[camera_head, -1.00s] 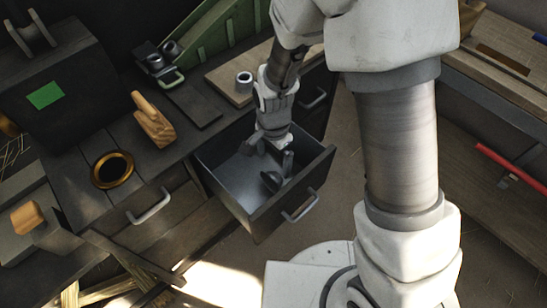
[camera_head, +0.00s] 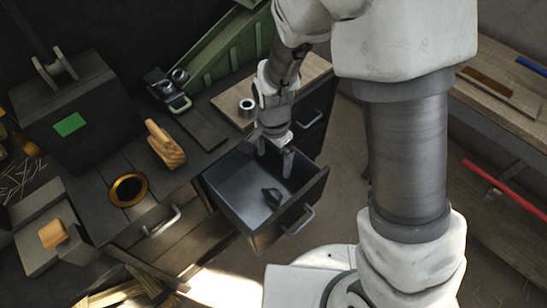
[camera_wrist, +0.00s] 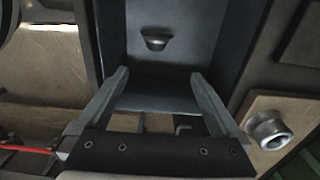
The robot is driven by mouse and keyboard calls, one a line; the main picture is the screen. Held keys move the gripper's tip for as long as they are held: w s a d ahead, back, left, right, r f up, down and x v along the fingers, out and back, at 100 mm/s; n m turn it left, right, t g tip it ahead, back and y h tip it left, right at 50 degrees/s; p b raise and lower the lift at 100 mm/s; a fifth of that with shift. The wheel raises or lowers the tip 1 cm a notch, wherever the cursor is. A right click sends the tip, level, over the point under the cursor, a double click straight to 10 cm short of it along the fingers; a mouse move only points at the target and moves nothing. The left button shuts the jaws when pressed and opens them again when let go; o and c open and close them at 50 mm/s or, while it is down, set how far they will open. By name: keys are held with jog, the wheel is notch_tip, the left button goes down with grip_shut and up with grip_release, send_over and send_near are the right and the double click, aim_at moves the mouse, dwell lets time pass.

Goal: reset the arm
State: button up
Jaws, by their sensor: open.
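My gripper (camera_head: 275,157) is open and empty, pointing down above the back part of an open dark drawer (camera_head: 262,238). Its two fingers stand wide apart in the wrist view (camera_wrist: 159,78), with nothing between them. A small dark object (camera_head: 272,196) lies on the drawer floor, nearer the front, apart from the fingers. It also shows in the wrist view (camera_wrist: 157,40), beyond the fingertips. My arm's large links cover the right middle of the head view.
The workbench holds a wooden-handled tool (camera_head: 165,146), a brass ring (camera_head: 128,189), a metal cylinder (camera_head: 246,108) on a board and a dark box (camera_head: 95,95). A shelf with a red bar (camera_head: 505,188) stands at right. The drawer's front handle (camera_head: 299,221) sticks out.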

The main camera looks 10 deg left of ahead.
jog(key=shift+r, duration=0.6)
jog(key=w+d+r+n+t+p, duration=0.15)
jog(key=d+r, duration=0.25)
jog(key=r, duration=0.6)
jog(key=s+d+r+n+t+p, duration=0.1)
jog(key=s+d+r+n, duration=0.1)
jog(key=s+d+r, duration=0.2)
jog(key=s+d+r+n+t+p, duration=0.1)
jog(key=s+d+r, duration=0.3)
jog(key=r, duration=0.7)
jog(key=s+d+r+n+t+p, duration=0.2)
jog(key=s+d+r+n+p, duration=0.1)
jog(key=d+r, duration=0.3)
jog(key=shift+d+v, duration=0.2)
jog(key=shift+v, duration=0.85)
jog(key=shift+w+a+n, duration=0.15)
jog(key=shift+n, duration=0.2)
